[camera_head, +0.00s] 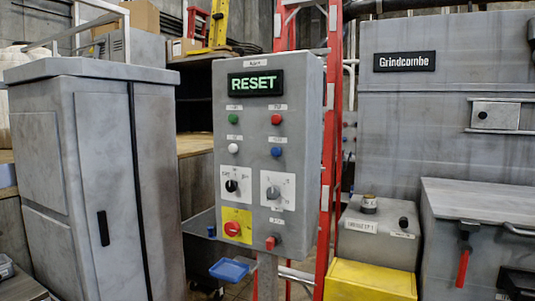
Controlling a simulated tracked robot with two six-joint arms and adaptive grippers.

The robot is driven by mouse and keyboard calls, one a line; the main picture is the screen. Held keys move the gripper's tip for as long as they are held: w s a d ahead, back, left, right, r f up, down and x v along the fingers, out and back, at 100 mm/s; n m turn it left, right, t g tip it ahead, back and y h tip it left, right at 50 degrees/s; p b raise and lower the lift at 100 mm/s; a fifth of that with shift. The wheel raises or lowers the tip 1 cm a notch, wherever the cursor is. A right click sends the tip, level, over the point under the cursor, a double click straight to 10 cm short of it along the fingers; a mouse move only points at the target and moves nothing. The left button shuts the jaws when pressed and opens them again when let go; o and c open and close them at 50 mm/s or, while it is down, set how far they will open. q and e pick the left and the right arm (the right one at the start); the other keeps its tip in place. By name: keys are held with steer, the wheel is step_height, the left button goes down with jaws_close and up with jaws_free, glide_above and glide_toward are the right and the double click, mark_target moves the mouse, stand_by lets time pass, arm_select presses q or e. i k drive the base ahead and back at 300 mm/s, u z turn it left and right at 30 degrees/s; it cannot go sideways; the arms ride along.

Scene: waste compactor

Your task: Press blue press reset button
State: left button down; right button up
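A grey control panel (268,150) stands upright in the middle of the head view. Its lit display (255,83) reads RESET in green. The blue button (276,152) is on the right side of the panel, below a red button (276,119). A green button (233,118) and a white button (233,148) form the left column. Neither of my grippers shows in the head view.
A grey cabinet (85,170) stands close at left. A blue tray (229,270) sticks out below the panel. A red ladder frame (330,150) rises behind it. At right are a yellow box (370,282), a small grey control box (378,235) and a large grey machine (430,110) labelled Grindcombe.

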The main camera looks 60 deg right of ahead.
mark_target(276, 152)
steer(key=u, duration=0.25)
steer(key=i, duration=0.2)
steer(key=z, duration=2.75)
steer(key=k, duration=0.85)
steer(key=z, duration=0.25)
steer(key=i, duration=0.85)
steer(key=u, duration=0.15)
